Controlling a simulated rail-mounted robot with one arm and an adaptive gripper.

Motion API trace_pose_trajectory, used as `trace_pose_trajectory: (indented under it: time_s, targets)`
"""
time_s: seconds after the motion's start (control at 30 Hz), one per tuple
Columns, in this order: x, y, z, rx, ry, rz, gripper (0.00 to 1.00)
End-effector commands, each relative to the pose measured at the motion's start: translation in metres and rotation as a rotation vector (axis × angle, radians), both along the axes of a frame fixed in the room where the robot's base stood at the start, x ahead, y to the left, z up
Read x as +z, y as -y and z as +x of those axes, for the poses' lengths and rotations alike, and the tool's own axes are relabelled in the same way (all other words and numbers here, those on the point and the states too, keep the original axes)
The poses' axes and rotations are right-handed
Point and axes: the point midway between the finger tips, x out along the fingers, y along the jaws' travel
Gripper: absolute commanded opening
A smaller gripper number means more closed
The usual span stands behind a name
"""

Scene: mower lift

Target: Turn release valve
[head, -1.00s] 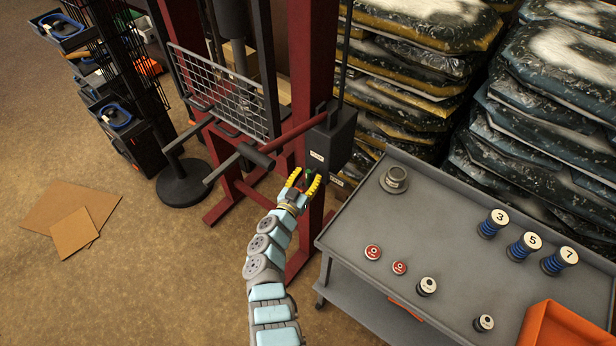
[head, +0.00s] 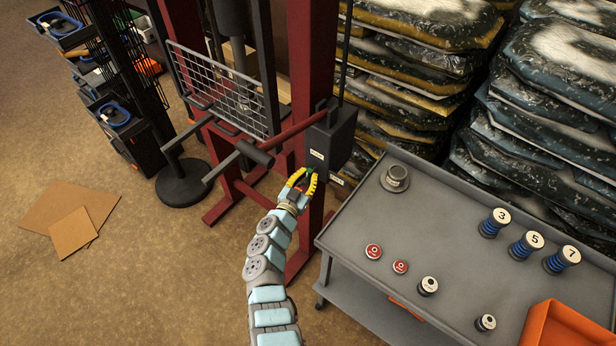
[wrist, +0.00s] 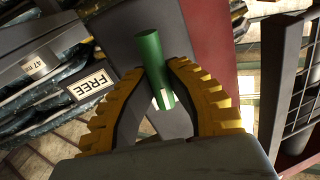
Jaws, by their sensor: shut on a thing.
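The release valve's green handle (wrist: 152,62) is a short cylinder on the dark valve box (head: 331,140) fixed to the red post. My gripper (head: 304,180) reaches the lower part of this box, and its yellow ribbed fingers are shut on the green handle. In the wrist view my gripper (wrist: 158,95) has one finger on each side of the handle. A label reading "FREE" (wrist: 90,85) shows left of the handle in that view. The handle's base is partly hidden in the head view.
A grey cart (head: 432,220) stands to the right, with numbered blue-striped cylinders, red-topped discs and an orange bin (head: 568,328). A black lever (head: 255,153) and a wire guard (head: 222,88) lie left of the valve box. Stacked bags (head: 420,60) stand behind.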

Motion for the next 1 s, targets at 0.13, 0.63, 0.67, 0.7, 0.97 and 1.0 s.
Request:
trace_pose_trajectory:
  time_s: [0.13,0.63,0.67,0.7,0.97,1.0]
  targets:
    - [-0.0081,0.0012,-0.0014,0.0,0.065,0.094,0.0]
    - [-0.0108,0.0035,-0.0025,0.001,0.351,0.474,0.0]
    - [-0.0108,0.0035,-0.0026,0.001,0.369,0.497,0.0]
    - [-0.0107,0.0039,-0.0026,0.001,0.393,0.527,0.0]
    - [-0.0132,0.005,-0.0034,0.001,0.54,0.724,0.0]
    - [-0.0135,0.0053,-0.0034,0.0,0.562,0.754,0.0]
